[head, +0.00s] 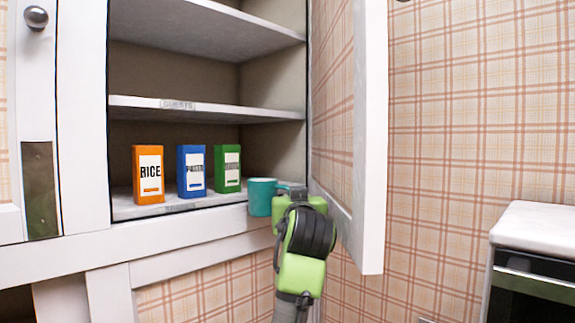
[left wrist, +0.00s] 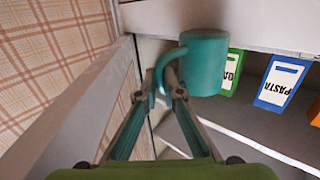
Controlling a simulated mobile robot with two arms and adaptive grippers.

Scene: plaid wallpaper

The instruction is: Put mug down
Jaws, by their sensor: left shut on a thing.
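The teal mug (head: 262,197) is at the right end of the lowest cupboard shelf (head: 160,209), overlapping its front edge. It also shows in the left wrist view (left wrist: 207,64), where the picture is upside down. My left gripper (head: 291,188) is to the right of the mug. In the left wrist view its fingers (left wrist: 164,90) are shut on the mug's handle. The mug looks roughly upright in the head view. I cannot tell whether its base touches the shelf. My right gripper is not in view.
Orange rice (head: 148,174), blue pasta (head: 191,171) and green (head: 227,168) boxes stand on the lowest shelf, left of the mug. The middle shelf (head: 200,107) above looks empty. An open cupboard door (head: 365,140) stands close to the right of my arm.

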